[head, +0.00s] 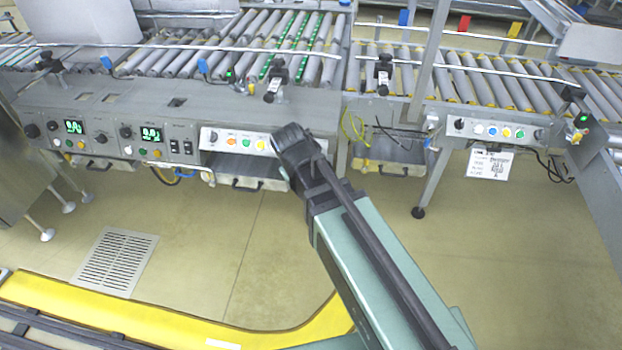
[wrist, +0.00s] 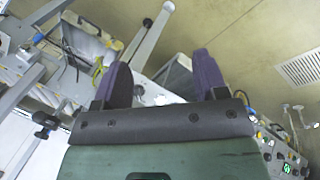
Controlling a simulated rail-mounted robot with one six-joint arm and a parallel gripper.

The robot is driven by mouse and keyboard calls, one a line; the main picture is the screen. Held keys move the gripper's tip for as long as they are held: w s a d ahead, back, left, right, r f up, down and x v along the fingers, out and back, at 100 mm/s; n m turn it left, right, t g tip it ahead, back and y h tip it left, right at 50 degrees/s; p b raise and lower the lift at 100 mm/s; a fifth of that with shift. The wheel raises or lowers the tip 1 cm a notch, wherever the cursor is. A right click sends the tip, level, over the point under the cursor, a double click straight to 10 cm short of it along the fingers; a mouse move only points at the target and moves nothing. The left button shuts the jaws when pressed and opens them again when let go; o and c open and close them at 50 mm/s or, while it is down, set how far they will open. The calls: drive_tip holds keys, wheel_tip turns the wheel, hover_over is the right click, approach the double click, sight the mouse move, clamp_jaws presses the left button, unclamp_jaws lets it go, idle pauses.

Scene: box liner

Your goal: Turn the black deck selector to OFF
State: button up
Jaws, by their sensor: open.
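Several black knobs show in the head view, and I cannot read which is the deck selector. One black knob (head: 213,136) is at the left end of a light button panel (head: 238,141). Another black knob (head: 459,124) is on the right-hand button panel (head: 497,130), with one more (head: 538,134) at its right end. My gripper (head: 287,143) is at the right end of the nearer light panel and may hide part of it. In the wrist view my gripper (wrist: 160,82) has its two fingers wide apart, with nothing held; a blurred light panel shows between them.
Roller conveyors (head: 425,70) run along the back above the panels. Left control boxes carry green displays (head: 74,127) and more knobs. A yellow rail (head: 150,308) crosses the foreground. The floor (head: 235,220) before the panels is open, with a grate (head: 115,261).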

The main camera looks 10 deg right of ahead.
drive_tip(key=w+a+f+n+t+h+b, duration=0.4)
drive_tip(key=w+f+n+t+h+b, duration=0.15)
drive_tip(key=w+f+n+b, duration=0.6)
drive_tip(key=w+d+r+n+t+h+p, duration=0.1)
drive_tip(key=w+r+n+t+h, duration=0.15)
drive_tip(key=r+n, duration=0.35)
drive_tip(key=shift+m+y, duration=0.5)
drive_tip(key=shift+m, duration=0.05)
drive_tip(key=b+x, duration=0.1)
drive_tip(key=x, duration=0.2)
drive_tip(key=b+x, duration=0.1)
drive_tip(key=x, duration=0.3)
drive_tip(key=r+b+x, duration=0.1)
drive_tip(key=x, duration=0.2)
drive_tip(key=shift+w+d, duration=0.15)
drive_tip(key=shift+w, duration=0.35)
drive_tip(key=shift+w+d+f, duration=0.1)
drive_tip(key=shift+w+d, duration=0.1)
drive_tip(key=shift+d, duration=0.05)
drive_tip(key=shift+c, duration=0.3)
drive_tip(key=c, duration=0.9)
drive_tip(key=shift+o, duration=0.2)
